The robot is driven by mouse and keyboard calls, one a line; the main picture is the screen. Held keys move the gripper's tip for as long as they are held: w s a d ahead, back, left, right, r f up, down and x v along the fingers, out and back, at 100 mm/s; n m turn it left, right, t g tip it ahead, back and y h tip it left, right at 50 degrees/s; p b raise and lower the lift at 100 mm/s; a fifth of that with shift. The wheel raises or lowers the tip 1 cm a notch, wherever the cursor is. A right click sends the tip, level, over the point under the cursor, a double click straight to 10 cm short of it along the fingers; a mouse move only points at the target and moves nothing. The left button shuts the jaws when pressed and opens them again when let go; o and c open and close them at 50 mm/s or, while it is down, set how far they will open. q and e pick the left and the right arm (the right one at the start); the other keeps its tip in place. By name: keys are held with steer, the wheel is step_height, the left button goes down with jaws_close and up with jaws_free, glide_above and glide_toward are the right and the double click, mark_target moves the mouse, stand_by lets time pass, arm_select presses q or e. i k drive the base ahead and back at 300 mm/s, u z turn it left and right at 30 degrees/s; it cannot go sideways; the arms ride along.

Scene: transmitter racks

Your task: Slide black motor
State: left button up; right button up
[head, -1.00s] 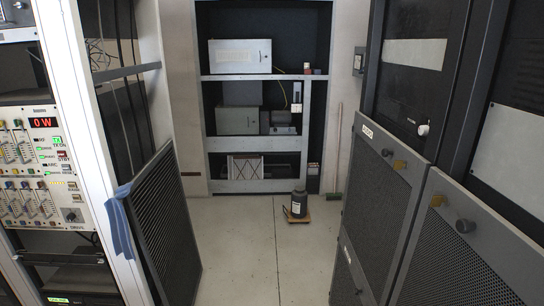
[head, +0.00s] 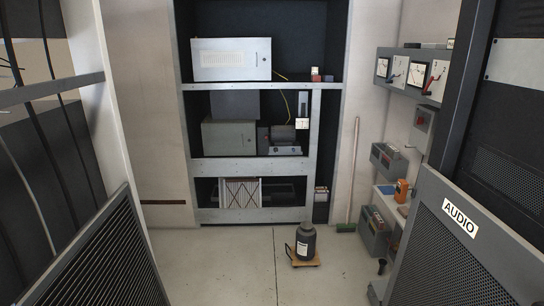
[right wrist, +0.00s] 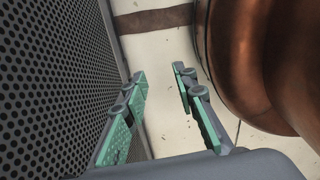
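A dark grey-black cylinder (head: 306,243) with a white label and a narrower top stands upright on a small wooden base (head: 305,261) on the floor ahead. A dark motor-like machine (head: 285,139) sits on the middle shelf. I cannot tell for certain which of them is the black motor. My right gripper (right wrist: 160,80) shows in the right wrist view, with green-padded fingers spread apart and nothing between them. Neither gripper shows in the head view, and my left gripper is out of sight.
A shelf unit (head: 250,165) stands at the back. A louvred panel (head: 95,260) is at left, and a mesh AUDIO panel (head: 450,250) at right. A broom (head: 353,180) leans by the wall. In the right wrist view, a large copper-coloured body (right wrist: 265,60) is close at right.

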mark_target(304, 253)
steer(key=i, duration=4.4)
steer(key=u, duration=0.5)
